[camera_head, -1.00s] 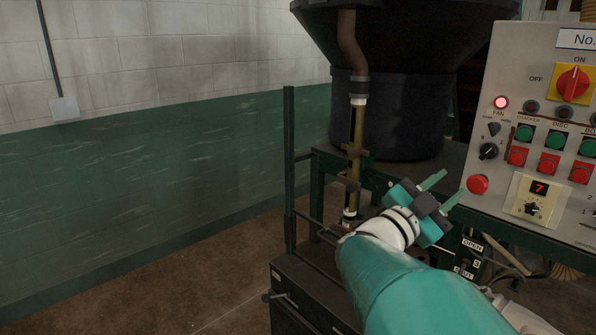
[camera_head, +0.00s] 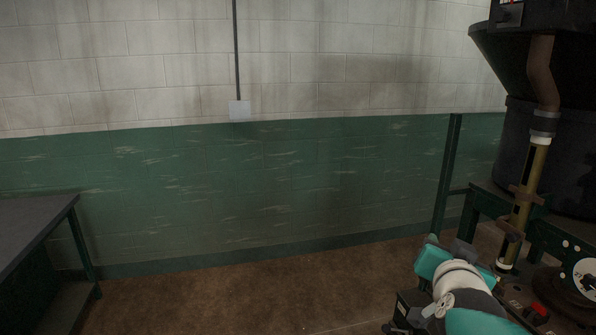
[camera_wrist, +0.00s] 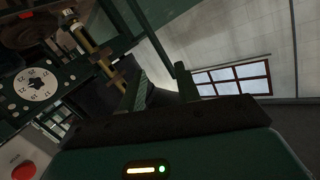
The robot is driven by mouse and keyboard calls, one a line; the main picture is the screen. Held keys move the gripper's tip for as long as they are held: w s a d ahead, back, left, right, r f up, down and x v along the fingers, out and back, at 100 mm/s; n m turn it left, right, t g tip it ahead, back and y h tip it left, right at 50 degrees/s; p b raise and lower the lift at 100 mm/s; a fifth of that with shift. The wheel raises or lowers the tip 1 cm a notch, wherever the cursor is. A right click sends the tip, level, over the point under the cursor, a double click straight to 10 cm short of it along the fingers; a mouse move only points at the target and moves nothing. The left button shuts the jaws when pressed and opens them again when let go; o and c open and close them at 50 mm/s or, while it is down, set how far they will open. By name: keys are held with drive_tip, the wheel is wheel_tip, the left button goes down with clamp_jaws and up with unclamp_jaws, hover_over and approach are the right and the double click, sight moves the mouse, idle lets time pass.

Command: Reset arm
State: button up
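My gripper (camera_head: 447,258) is at the lower right of the head view, at the end of my teal and white arm, in front of the green-framed machine. Its fingers are hardly visible there. In the wrist view the two dark green fingers of my gripper (camera_wrist: 161,72) stand apart with nothing between them, so it is open and empty. The arm is bent low, and most of it is cut off by the frame's bottom edge.
The machine's black hopper (camera_head: 570,60) and brass pipe (camera_head: 527,190) stand at the right. A white dial (camera_head: 586,278) is near the right edge. A dark table (camera_head: 35,230) stands at the left. The brown floor (camera_head: 250,295) between them is clear, before a green-and-white wall (camera_head: 270,180).

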drive_tip(key=s+a+f+n+g+y, duration=0.2)
drive_tip(key=a+f+n+y, duration=0.1)
drive_tip(key=a, duration=0.3)
drive_tip(key=s+a+f+n+g+y, duration=0.1)
drive_tip(key=s+a+f+n+y, duration=0.15)
drive_tip(key=a+f, duration=0.2)
drive_tip(key=s+a+f+n+g, duration=0.1)
drive_tip(key=s+a+f+g, duration=0.1)
drive_tip(key=s, duration=0.3)
drive_tip(key=s+a+f+n+g+y, duration=0.1)
drive_tip(key=s+a+f+n+g, duration=0.1)
drive_tip(key=s+g, duration=0.2)
drive_tip(key=shift+s+a+f, duration=0.3)
drive_tip(key=shift+s+f, duration=0.1)
drive_tip(key=shift+s, duration=0.05)
drive_tip(key=shift+d, duration=0.2)
